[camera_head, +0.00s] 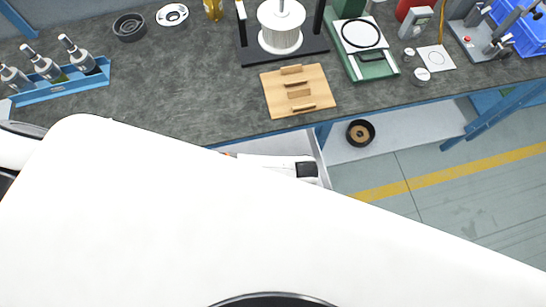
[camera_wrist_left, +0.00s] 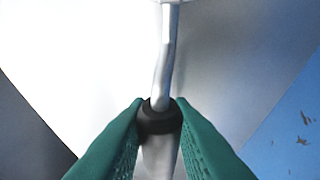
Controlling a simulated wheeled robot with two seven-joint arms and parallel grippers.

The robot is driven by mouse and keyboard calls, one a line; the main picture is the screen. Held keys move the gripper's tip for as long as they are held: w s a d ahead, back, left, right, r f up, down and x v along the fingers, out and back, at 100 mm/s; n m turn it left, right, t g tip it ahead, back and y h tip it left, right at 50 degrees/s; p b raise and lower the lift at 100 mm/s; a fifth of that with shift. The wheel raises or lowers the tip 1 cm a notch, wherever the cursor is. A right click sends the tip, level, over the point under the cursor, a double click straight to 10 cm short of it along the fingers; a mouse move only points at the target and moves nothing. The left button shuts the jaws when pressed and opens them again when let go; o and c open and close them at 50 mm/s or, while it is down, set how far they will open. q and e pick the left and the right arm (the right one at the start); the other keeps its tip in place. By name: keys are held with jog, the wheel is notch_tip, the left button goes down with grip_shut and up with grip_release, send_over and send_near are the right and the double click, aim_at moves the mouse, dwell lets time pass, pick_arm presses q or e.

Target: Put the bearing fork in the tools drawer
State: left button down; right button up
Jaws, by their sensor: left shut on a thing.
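My left gripper (camera_wrist_left: 159,112) shows its green fingers shut on a black collar around a slim metal rod, which I take to be the bearing fork (camera_wrist_left: 164,60). The rod runs up and away from the fingers, slightly bent, and its far end leaves the top of the left wrist view. In the head view a large white part of my own body hides the left gripper and the fork. The pale side wall of what looks like an open drawer (camera_head: 322,162) shows below the bench's front edge. Most of the drawer is hidden. My right gripper is not in view.
On the grey bench (camera_head: 190,95) stand a blue rack (camera_head: 62,90) of bottle-like tools, a wooden board (camera_head: 280,100), a white spool (camera_head: 282,28) and a green scale-like device (camera_head: 375,70). A black round item (camera_head: 361,132) lies on a lower shelf. The bench middle-left is clear.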

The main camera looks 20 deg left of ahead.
pick_arm(q)
jog(key=shift+f, duration=0.4)
jog(key=c, duration=1.2)
grip_release()
jog(key=v, duration=1.2)
